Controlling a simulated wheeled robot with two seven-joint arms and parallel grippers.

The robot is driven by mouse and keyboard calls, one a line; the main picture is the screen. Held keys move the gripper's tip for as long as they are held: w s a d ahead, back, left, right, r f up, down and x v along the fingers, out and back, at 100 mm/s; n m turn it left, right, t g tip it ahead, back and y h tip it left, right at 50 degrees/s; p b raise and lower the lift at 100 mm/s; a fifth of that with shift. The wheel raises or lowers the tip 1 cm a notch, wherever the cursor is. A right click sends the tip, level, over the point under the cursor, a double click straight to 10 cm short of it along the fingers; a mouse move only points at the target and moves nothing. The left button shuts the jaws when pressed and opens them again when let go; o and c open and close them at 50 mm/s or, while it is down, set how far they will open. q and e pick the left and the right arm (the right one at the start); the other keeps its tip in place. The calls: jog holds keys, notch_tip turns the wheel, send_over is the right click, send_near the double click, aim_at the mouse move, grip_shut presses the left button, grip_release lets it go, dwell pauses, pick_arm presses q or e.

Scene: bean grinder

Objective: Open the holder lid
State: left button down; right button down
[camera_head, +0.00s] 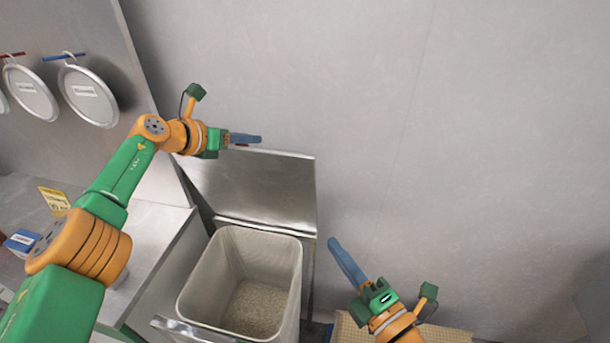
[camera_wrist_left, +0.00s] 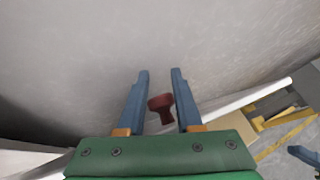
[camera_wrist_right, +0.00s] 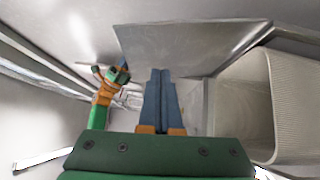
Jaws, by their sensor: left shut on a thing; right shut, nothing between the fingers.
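The metal holder lid (camera_head: 262,187) stands raised and tilted back toward the wall behind the bin. It also shows in the right wrist view (camera_wrist_right: 180,48). My left gripper (camera_head: 250,138) is at the lid's top edge. The left wrist view shows a dark red knob (camera_wrist_left: 160,105) between the fingers of my left gripper (camera_wrist_left: 160,75), which is shut on it. The holder's pale bin (camera_head: 198,268) is uncovered, with beans (camera_head: 255,307) at its bottom. My right gripper (camera_head: 335,245) is shut and empty, right of the bin and apart from it.
A metal counter (camera_head: 155,235) stands left of the bin, with a yellow card (camera_head: 54,199) and a blue-and-white box (camera_head: 20,241) on it. Round lids (camera_head: 88,95) hang on the left wall. A tan perforated surface (camera_head: 450,336) lies below my right gripper. Space before the right wall is clear.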

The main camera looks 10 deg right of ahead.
notch_tip(320, 180, up, 6)
jog(key=s+a+n+y, duration=0.1)
jog(key=a+n+y, duration=0.1)
jog(key=n, duration=0.1)
send_near(290, 158)
jog(key=a, duration=0.3)
pick_arm(q)
jog(key=shift+f, duration=0.4)
pick_arm(e)
jog(key=w, duration=0.3)
jog(key=shift+w+d+r+t, duration=0.15)
jog(key=shift+w+d+t, duration=0.2)
jog(key=shift+d+t, duration=0.05)
